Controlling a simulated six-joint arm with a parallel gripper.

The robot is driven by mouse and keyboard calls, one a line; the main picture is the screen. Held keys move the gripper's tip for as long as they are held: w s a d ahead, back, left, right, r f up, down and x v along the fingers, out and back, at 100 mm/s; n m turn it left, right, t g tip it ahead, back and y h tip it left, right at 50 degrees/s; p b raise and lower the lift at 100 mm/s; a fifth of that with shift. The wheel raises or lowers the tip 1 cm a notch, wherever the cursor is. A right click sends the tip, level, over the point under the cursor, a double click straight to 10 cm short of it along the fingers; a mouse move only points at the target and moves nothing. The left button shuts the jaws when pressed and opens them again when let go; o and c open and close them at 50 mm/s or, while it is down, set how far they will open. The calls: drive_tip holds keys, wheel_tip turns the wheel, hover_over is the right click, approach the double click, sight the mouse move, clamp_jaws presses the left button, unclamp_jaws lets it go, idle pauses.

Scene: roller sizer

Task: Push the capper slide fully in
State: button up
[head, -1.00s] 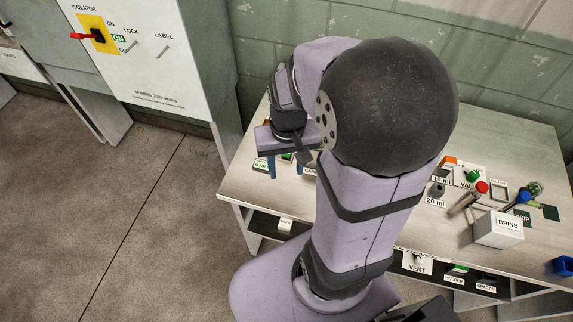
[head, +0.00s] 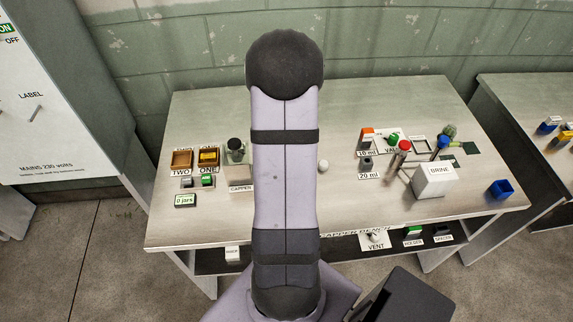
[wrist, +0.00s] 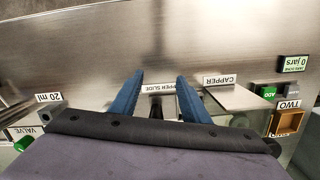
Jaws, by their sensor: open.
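The capper (wrist: 238,97) is a flat grey block with a CAPPER sign, right of my fingers in the wrist view. In the head view its CAPPER sign (head: 241,189) shows just left of my arm. A CAPPER SLIDE label (wrist: 160,87) lies between my fingers in the wrist view, its left end partly covered by a finger. The slide itself is not clearly visible; my gripper body and arm hide that area. My gripper (wrist: 159,76) is open, with two blue fingers on either side of the label and nothing held. The head view hides the gripper behind my arm.
Wooden ONE and TWO trays (head: 181,160) and the 0 jars display (head: 186,200) stand left. The valve and bottles stand right, near a white BRINE box (head: 434,180). A white knob (head: 323,166) sits right of my arm. The bench front edge is clear.

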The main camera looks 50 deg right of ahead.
drive_tip(key=w+d+r+m, duration=0.1)
drive_tip(key=d, duration=0.1)
drive_tip(key=w+d+r+m, duration=0.1)
drive_tip(key=w+d, duration=0.1)
drive_tip(key=d, duration=0.1)
drive_tip(key=w+d+r+m+t+h, duration=0.1)
drive_tip(key=w+d, duration=0.1)
drive_tip(key=shift+d+r, duration=0.2)
drive_tip(key=shift+w+r+m, duration=0.1)
drive_tip(key=shift+r+m, duration=0.1)
drive_tip(key=shift+m, duration=0.4)
drive_tip(key=shift+s+a+m, duration=0.2)
drive_tip(key=shift+m, duration=0.8)
drive_tip(key=shift+f+p, duration=1.1)
drive_tip(key=shift+f, duration=2.55)
drive_tip(key=shift+c, duration=0.3)
clamp_jaws()
drive_tip(key=shift+w+a, duration=0.1)
